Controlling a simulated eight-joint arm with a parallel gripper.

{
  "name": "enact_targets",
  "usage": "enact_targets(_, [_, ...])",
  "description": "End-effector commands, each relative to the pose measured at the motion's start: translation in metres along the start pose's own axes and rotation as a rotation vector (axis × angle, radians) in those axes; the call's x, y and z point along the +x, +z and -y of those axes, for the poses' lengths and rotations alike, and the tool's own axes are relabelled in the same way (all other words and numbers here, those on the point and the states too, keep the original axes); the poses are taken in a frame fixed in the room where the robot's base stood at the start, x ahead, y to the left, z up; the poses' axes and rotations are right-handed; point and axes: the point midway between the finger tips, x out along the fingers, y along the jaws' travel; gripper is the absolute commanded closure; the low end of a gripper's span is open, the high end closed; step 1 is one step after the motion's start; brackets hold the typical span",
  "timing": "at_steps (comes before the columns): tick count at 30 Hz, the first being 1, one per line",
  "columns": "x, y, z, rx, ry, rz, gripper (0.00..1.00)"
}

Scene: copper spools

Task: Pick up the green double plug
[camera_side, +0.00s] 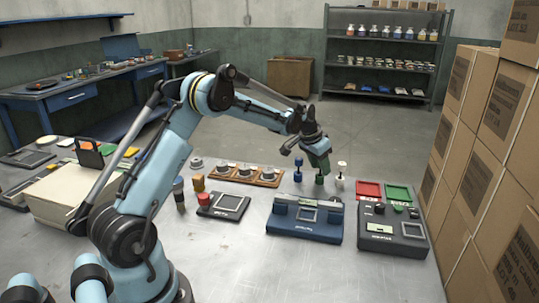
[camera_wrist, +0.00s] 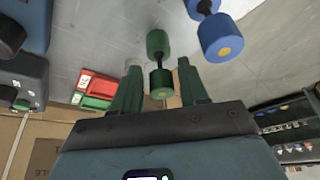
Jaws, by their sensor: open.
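The green double plug (camera_wrist: 157,46) has two wide ends joined by a thin neck. In the wrist view it lies between the two green fingers of my gripper (camera_wrist: 159,72), with visible gaps on both sides. In the side view my gripper (camera_side: 319,158) points down over the green double plug (camera_side: 319,180), and its upper part is hidden by the fingers. My gripper is open, and I see no clear contact with the plug.
A blue double plug (camera_side: 298,170) stands just left of the green one, and a white one (camera_side: 341,171) just right. Red (camera_side: 369,190) and green (camera_side: 398,193) trays lie further right. A wooden holder (camera_side: 268,177) and dark devices (camera_side: 305,219) are nearby.

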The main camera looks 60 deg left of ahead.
Motion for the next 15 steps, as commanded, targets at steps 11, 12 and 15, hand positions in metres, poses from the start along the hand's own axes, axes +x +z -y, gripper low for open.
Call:
enact_targets(11, [0.032,-0.002,0.001,0.000,-0.001,-0.001,0.56])
enact_targets(12, [0.033,-0.002,0.001,0.000,-0.001,-0.001,0.56])
enact_targets(15, [0.032,-0.002,0.001,0.000,-0.001,-0.001,0.56])
